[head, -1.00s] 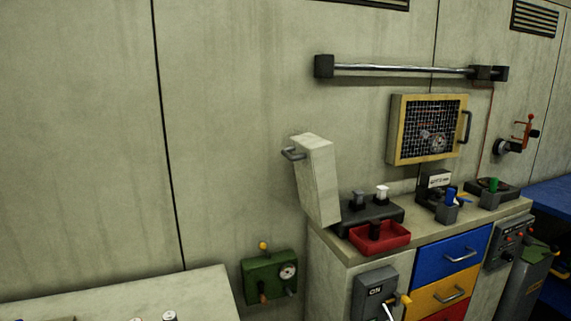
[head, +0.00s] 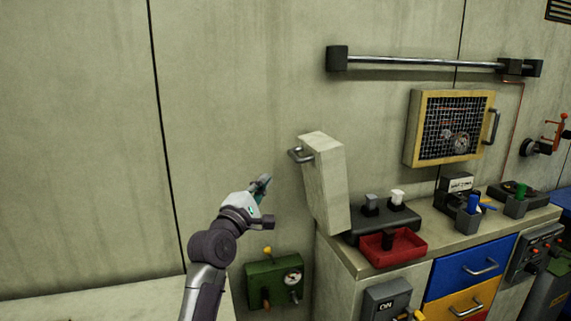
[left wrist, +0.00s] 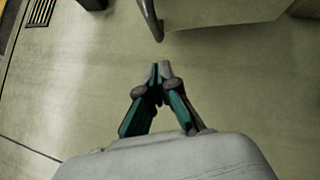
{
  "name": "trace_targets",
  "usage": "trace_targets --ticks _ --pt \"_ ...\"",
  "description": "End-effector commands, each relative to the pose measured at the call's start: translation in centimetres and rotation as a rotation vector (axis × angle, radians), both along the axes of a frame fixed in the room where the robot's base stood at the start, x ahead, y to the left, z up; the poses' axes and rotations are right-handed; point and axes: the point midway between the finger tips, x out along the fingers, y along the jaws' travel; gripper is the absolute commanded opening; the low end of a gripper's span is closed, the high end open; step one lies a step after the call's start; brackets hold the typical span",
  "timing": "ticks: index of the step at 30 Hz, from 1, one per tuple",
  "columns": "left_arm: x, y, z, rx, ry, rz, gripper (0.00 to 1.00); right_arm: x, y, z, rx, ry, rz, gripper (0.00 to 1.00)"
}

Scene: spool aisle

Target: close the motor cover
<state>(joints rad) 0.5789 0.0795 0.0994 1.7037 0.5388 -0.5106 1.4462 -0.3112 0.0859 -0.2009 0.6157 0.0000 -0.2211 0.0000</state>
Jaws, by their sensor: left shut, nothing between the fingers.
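The motor cover (head: 325,187) is a pale cream box-like lid standing up, raised and slightly tilted, at the left end of the bench in the head view. A grey bar handle (head: 299,155) sticks out on its left near the top. In the left wrist view the handle (left wrist: 151,20) shows at the top edge, with part of the cover (left wrist: 210,12) beside it. My left gripper (head: 264,184) is shut and empty, left of the cover and a little below its handle, apart from both. Its closed fingertips (left wrist: 160,68) show in the left wrist view. My right gripper is not in view.
A dark base with two knobs (head: 384,215) and a red tray (head: 391,246) are right of the cover on the bench. A green box with a gauge (head: 273,283) is on the wall below my gripper. A metal rail (head: 430,64) crosses the wall above. The wall at left is bare.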

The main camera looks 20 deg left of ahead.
Motion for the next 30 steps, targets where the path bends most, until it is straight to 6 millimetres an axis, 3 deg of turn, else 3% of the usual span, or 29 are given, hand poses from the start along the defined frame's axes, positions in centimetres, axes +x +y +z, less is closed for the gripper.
trace_targets --ticks 6,9,16,30 --pt "4.5 -0.6 1.4 0.003 0.001 0.0 0.0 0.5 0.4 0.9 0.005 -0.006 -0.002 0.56" --pt "5.2 -2.1 2.0 0.0 0.002 -0.002 0.0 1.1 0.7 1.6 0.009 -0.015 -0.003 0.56" --pt "6.2 -3.5 2.5 0.002 0.002 0.0 0.0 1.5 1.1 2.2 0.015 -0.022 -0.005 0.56" --pt "6.3 -3.7 2.8 0.013 0.008 0.0 0.0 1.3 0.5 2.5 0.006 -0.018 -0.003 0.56"
